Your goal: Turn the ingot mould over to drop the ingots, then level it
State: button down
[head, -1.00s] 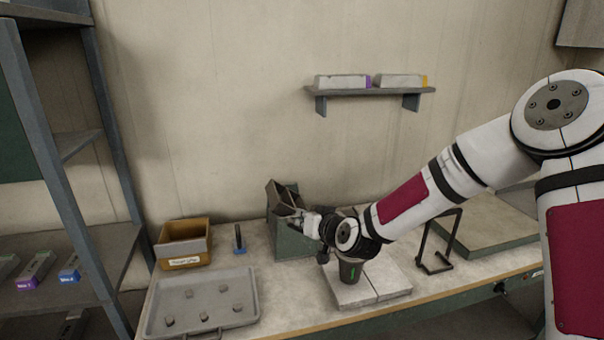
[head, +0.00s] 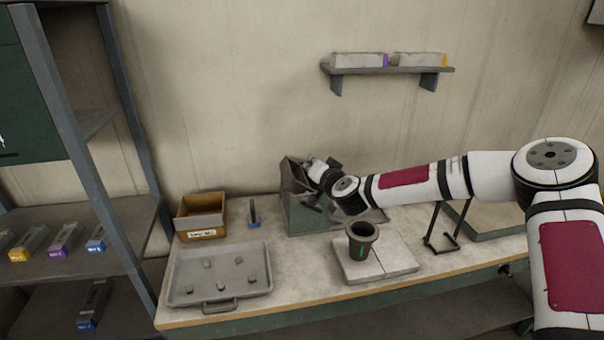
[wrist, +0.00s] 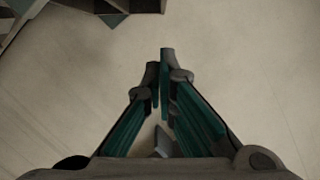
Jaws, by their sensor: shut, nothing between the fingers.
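My gripper (head: 310,163) is at the top of a grey-green stand (head: 304,215) at the back of the bench. In the wrist view its two fingers (wrist: 163,60) are together with nothing between them. A dark, angular piece (head: 290,173), which looks like the ingot mould, shows at the stand's upper left, beside my gripper. It is partly hidden, and I cannot tell its tilt or whether it is empty. Several small grey lumps, likely ingots (head: 239,260), lie apart in a grey tray (head: 180,296) at the front left.
A labelled yellow-brown box (head: 202,233) and a small upright dark item (head: 253,215) stand behind the tray. A dark cup (head: 361,243) stands on pale slabs (head: 395,266) in front of my arm. A black wire frame (head: 441,242) is to their right.

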aim_at(288, 187)
jog(key=shift+w+a+f+p, duration=0.2)
jog(key=shift+a+f+p, duration=0.1)
jog(key=shift+a+f, duration=1.3)
jog(key=shift+d+f, duration=0.15)
jog(key=shift+s+a+n+h+p, duration=0.15)
jog(key=shift+a+n+h+p, duration=0.15)
jog(key=shift+a+n+p, duration=0.25)
jog(key=shift+s+a+f+n, duration=0.1)
jog(key=shift+a+f+n, duration=0.05)
jog(key=shift+a+n, duration=0.25)
jog(key=shift+s+a+f+n, duration=0.1)
jog(key=shift+a+n, duration=0.15)
jog(key=shift+n, duration=0.2)
jog(key=shift+s+a+f+n+h+p, duration=0.2)
jog(key=shift+a+f+n+h+p, duration=0.2)
jog(key=shift+a+f+n+h, duration=0.45)
jog(key=shift+f, duration=0.2)
